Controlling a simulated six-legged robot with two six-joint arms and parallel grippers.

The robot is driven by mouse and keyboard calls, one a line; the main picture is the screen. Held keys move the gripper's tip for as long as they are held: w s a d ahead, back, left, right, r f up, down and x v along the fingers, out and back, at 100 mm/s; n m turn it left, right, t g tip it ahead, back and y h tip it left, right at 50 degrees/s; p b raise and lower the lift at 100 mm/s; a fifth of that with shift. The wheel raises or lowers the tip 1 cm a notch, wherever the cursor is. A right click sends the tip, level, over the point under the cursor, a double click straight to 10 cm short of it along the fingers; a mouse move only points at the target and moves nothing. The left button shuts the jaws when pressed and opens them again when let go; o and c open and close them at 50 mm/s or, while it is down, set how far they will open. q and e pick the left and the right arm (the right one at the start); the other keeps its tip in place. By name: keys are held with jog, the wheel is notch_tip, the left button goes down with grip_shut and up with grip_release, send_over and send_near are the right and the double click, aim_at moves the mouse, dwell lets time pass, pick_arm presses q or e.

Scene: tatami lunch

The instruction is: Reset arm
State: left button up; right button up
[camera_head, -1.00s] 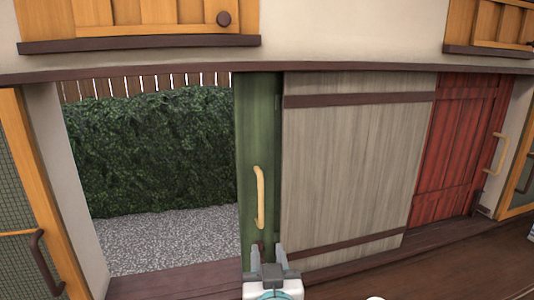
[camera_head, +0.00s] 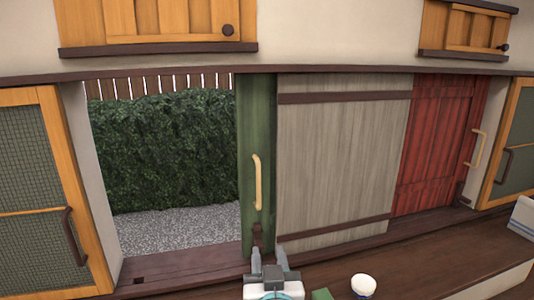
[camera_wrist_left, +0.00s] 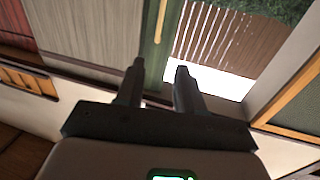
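My left gripper (camera_head: 268,258) shows at the bottom middle of the head view, in front of the green sliding door (camera_head: 257,190). Its two fingers are apart with nothing between them. In the left wrist view the gripper (camera_wrist_left: 158,75) also shows its fingers spread and empty. The green door has a pale yellow handle (camera_head: 258,182), and the gripper appears below it in the head view. I cannot tell how far the fingers are from the door. My right gripper is in neither view.
A grey wooden panel (camera_head: 340,160) and a red door (camera_head: 432,150) stand right of the green door. Left is an opening onto a hedge (camera_head: 165,150) and gravel. A white round container (camera_head: 363,285) and a green item (camera_head: 322,294) sit at the bottom. Mesh cabinet doors (camera_head: 38,150) flank the wall.

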pick_arm(q)
jog(key=s+a+f+m+g+h, duration=0.15)
jog(key=a+f+g, duration=0.25)
jog(key=f, duration=1)
jog(key=a+f+g+h, duration=0.2)
jog(key=a+f+g, duration=0.1)
jog(key=f, duration=1)
jog(key=s+a+f+g, duration=0.1)
jog(key=s+f+g, duration=0.2)
jog(key=s+f, duration=0.3)
jog(key=s+a+f+n+g+h, duration=0.1)
jog(key=s+f+g, duration=0.3)
jog(key=s, duration=0.6)
jog(key=s+a+f+n+g+h, duration=0.1)
jog(key=s+a+f+g, duration=0.2)
jog(key=s+f, duration=0.5)
jog(key=shift+a+f+g, duration=0.25)
jog(key=shift+f+g, duration=0.05)
jog(key=shift+f, duration=0.05)
jog(key=shift+a+n, duration=0.1)
jog(key=shift+n, duration=0.25)
